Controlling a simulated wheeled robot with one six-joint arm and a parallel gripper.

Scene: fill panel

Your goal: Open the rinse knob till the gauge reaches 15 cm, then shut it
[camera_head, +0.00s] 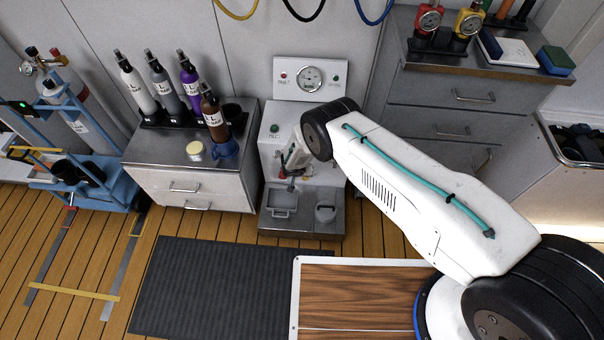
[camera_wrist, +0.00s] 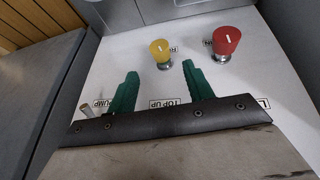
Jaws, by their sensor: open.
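The wrist view shows a yellow knob (camera_wrist: 160,52) and a red knob (camera_wrist: 227,42) on a white panel face (camera_wrist: 130,55). A label beginning with R lies partly hidden by the yellow knob; I cannot read it fully. My gripper (camera_wrist: 160,85) is open, its two green fingers apart and empty. The yellow knob is just beyond the fingertips, between their lines; the red knob is to the right. In the head view my gripper (camera_head: 289,170) is at the front of the white unit (camera_head: 270,150), partly hidden by my arm. The round gauge (camera_head: 311,78) sits above; its needle is too small to read.
A small metal lever (camera_wrist: 86,112) stands by the PUMP label, left of my fingers. Bottles (camera_head: 190,82) stand on the left cabinet; drawers (camera_head: 450,95) stand right.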

